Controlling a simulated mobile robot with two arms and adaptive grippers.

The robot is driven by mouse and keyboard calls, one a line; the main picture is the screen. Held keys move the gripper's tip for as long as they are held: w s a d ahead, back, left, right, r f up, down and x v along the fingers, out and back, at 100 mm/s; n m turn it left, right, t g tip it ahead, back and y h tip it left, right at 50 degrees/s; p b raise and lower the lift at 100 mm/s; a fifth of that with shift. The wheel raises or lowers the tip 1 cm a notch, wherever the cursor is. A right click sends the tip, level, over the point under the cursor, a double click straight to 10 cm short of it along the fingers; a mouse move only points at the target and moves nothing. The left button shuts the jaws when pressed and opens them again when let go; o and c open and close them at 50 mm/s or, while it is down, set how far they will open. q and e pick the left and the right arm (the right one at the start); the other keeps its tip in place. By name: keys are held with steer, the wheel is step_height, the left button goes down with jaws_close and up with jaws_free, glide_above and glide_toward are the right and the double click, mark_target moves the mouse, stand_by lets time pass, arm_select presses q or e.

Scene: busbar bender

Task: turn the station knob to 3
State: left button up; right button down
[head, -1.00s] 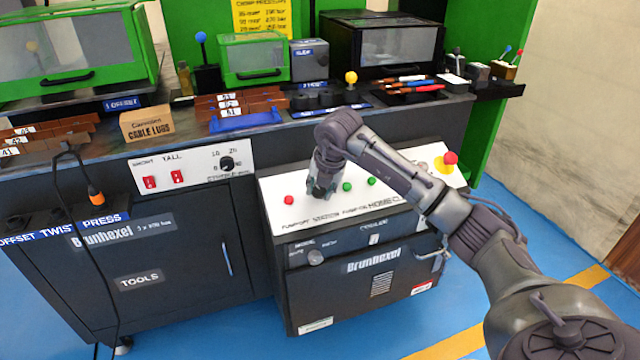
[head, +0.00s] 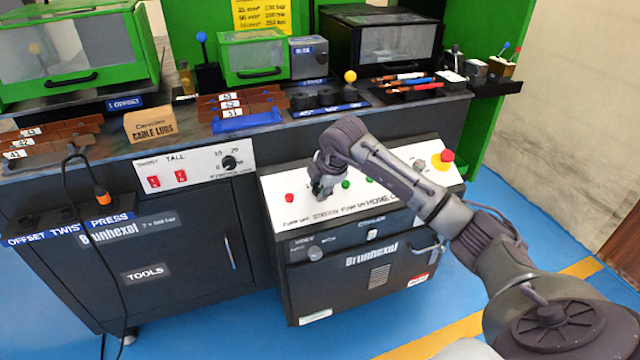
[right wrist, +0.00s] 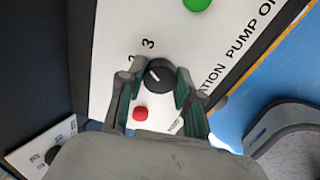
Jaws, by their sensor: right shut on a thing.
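The station knob (right wrist: 159,73) is a round black knob on the white top panel of the pump unit (head: 350,216). The digits 2 and 3 are printed beside it in the right wrist view; a pale mark shows on its face, but I cannot tell exactly which digit it points to. My right gripper (right wrist: 157,84) is shut on the knob, one finger on each side. In the head view my right gripper (head: 322,190) points down at the panel and hides the knob. My left gripper is in neither view.
A red button (head: 289,198) and a green button (head: 346,184) sit close to the gripper. A red emergency knob (head: 447,155) stands at the panel's right. A cabinet with another black dial (head: 229,163) is to the left. Blue floor is clear in front.

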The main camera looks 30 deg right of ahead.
steer(key=shift+m+p, duration=0.3)
steer(key=shift+m, duration=0.8)
steer(key=c, duration=0.8)
jaws_free()
steer(key=shift+o, duration=0.2)
steer(key=v, duration=1.2)
steer(key=shift+s+f, duration=0.1)
